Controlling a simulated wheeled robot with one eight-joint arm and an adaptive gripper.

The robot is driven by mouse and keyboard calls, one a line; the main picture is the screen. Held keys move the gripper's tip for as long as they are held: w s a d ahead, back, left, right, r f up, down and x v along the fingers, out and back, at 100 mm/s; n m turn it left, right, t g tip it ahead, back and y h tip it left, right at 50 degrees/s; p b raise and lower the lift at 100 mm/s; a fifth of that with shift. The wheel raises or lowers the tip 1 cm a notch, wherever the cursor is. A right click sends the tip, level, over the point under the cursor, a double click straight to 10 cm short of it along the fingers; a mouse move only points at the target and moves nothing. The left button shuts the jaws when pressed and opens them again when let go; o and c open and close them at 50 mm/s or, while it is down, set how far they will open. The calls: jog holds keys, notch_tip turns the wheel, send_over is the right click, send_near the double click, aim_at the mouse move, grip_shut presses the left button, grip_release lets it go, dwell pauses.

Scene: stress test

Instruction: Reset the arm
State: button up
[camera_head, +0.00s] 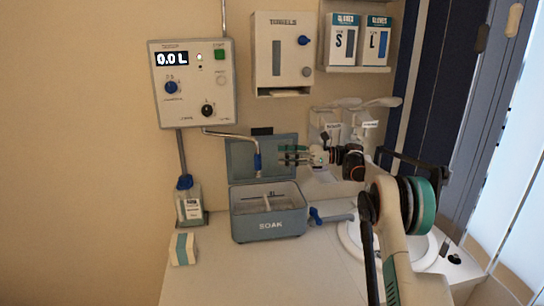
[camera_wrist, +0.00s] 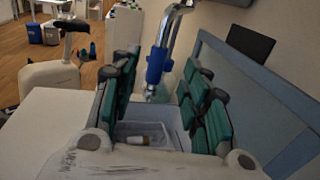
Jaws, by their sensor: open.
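My gripper (camera_head: 284,155) is at the end of my arm, in front of the raised lid of the grey-blue SOAK box (camera_head: 270,228) and above the box. In the wrist view, my gripper (camera_wrist: 160,88) has its green-padded fingers wide apart, with nothing held between them. The metal spout with a blue tip (camera_wrist: 155,65) shows in the gap between the fingers; in the head view the spout (camera_head: 257,162) is just left of the fingertips. I cannot tell whether they touch. A small pale item with a yellowish band (camera_wrist: 138,140) lies inside the box.
A control panel (camera_head: 193,83) reading 0.0 L and a towel dispenser (camera_head: 283,52) hang on the wall. A bottle (camera_head: 190,207) and a small white-and-teal block (camera_head: 182,248) stand left of the box. A blue-handled tool (camera_head: 330,216) and a round basin (camera_head: 352,240) are at its right. The front counter (camera_head: 250,275) is clear.

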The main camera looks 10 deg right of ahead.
jog(key=shift+v, duration=0.95)
jog(key=s+a+r+n+h, duration=0.35)
jog(key=s+a+r, duration=0.25)
jog(key=a, duration=0.2)
jog(key=s+a+n+h+b, duration=0.1)
jog(key=s+a+n+h, duration=0.15)
jog(key=s, duration=0.55)
jog(key=s+a+n+h, duration=0.2)
jog(key=s+h, duration=0.2)
jog(key=s, duration=0.4)
jog(key=s+d+f+n+t+h+b, duration=0.1)
jog(key=s+f+n+h, duration=0.2)
jog(key=s, duration=1.1)
jog(key=s+d+f+n+t+h+b, duration=0.1)
jog(key=s+f+n+h, duration=0.3)
jog(key=s+f+n, duration=0.6)
jog(key=s, duration=0.5)
jog(key=shift+d+f+t, duration=0.3)
jog(key=shift+d+f, duration=0.05)
jog(key=shift+d, duration=0.05)
